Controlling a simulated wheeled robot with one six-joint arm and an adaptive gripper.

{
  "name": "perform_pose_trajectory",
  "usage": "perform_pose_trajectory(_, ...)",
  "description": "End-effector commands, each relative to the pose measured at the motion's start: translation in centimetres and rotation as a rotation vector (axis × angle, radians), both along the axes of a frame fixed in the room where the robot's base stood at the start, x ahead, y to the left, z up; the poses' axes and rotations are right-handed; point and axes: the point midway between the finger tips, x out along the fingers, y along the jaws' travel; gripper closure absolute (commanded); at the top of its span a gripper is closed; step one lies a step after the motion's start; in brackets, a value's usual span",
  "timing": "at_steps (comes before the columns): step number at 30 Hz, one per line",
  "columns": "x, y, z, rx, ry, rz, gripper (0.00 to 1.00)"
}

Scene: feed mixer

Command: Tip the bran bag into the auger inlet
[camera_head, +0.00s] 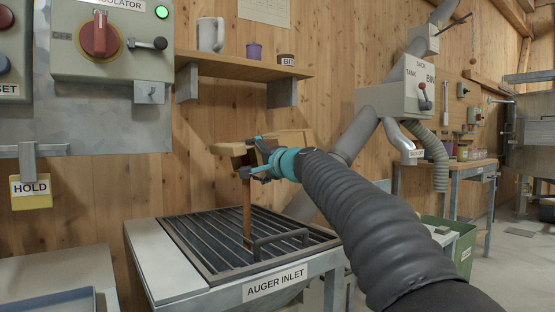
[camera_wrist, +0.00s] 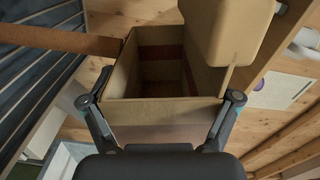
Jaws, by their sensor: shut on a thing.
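The bran bag (camera_head: 290,139) is a tan, box-shaped bag, tipped on its side above the auger inlet. My gripper (camera_head: 268,167) is shut on it; in the wrist view my gripper's fingers (camera_wrist: 160,104) clasp both sides of the bag's near wall (camera_wrist: 165,113). The bag's mouth is open, with a flap folded out. A brown stream of bran (camera_head: 247,208) falls from the bag's left end onto the grate of the auger inlet (camera_head: 290,283). The stream also shows in the wrist view (camera_wrist: 60,39). Part of the bag is hidden behind my gripper.
A shelf (camera_head: 240,69) with a grey mug (camera_head: 210,34) and small pots is on the wall above the bag. A bent handle (camera_head: 280,241) stands on the grate. A green bin (camera_head: 466,243) is at right, and a grey pipe (camera_head: 352,138) runs behind my arm.

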Motion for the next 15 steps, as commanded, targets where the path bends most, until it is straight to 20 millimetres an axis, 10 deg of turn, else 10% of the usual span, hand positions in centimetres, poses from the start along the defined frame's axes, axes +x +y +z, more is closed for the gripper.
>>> perform_pose_trajectory(15,-0.37,0.49,0.02,-0.100,-0.069,0.000,0.82)
